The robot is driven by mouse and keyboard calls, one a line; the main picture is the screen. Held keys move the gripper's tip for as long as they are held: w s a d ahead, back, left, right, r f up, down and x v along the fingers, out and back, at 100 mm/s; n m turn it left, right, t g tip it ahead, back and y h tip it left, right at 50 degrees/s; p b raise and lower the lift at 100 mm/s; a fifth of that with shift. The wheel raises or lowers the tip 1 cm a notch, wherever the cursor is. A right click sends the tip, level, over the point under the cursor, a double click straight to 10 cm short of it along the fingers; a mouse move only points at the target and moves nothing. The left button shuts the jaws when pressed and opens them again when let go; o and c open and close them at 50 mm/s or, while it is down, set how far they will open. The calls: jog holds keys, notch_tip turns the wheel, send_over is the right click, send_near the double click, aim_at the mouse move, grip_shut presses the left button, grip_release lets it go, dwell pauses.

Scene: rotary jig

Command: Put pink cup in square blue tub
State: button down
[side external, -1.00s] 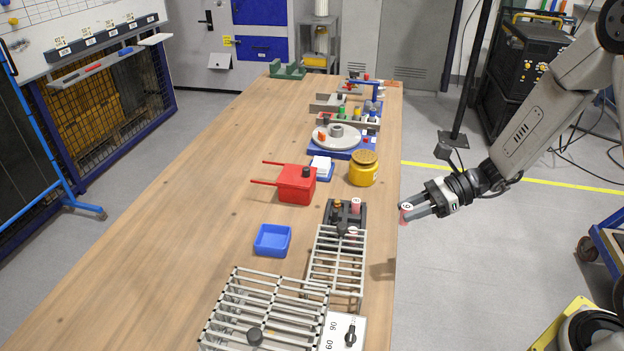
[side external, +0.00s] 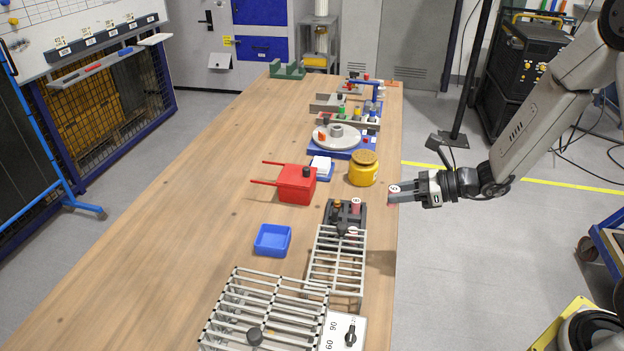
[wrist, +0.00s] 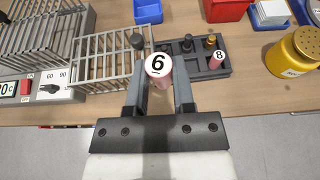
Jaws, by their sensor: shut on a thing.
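My gripper (side external: 398,193) is shut on a pink cup (side external: 393,190) with a white top, held in the air at the table's right edge. In the wrist view the pink cup (wrist: 158,68) shows the number 6 on its top, between the two fingers. The square blue tub (side external: 272,240) sits on the table to the left of my gripper, beyond the dark tray and the rack. It looks empty. Part of the blue tub (wrist: 148,11) shows at the top of the wrist view.
A dark tray (wrist: 196,62) holds another pink piece (wrist: 217,58), marked 8, and other small pieces. Grey wire racks (side external: 338,262) stand in front of it. A red box with handles (side external: 296,184) and a yellow jar (side external: 363,170) stand farther back. The table's left side is clear.

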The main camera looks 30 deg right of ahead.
jog(key=shift+w+d+m+t+h, duration=0.45)
jog(key=shift+m+t+h, duration=0.05)
jog(key=shift+m+h, duration=0.35)
jog(key=shift+w+d+m+t+h, duration=0.4)
jog(key=shift+m+t+h, duration=0.1)
jog(key=shift+m+h, duration=0.35)
jog(key=a+n+g+y, duration=0.1)
jog(key=a, duration=0.2)
jog(key=w+a+n+g+y, duration=0.1)
jog(key=a, duration=0.2)
jog(key=w+a+n+g+y, duration=0.1)
jog(key=a+n+y, duration=0.1)
jog(key=a, duration=0.1)
jog(key=shift+a+f, duration=0.2)
jog(key=shift+a, duration=0.05)
jog(key=a+n+g, duration=0.1)
jog(key=a, duration=0.1)
jog(key=a+n+g+y, duration=0.1)
jog(key=a, duration=0.2)
jog(key=a+n+g+y, duration=0.1)
jog(key=a, duration=0.1)
jog(key=shift+s+a+f+n+g, duration=0.15)
jog(key=shift+a+f+n+g, duration=0.15)
jog(key=shift+a+f, duration=0.05)
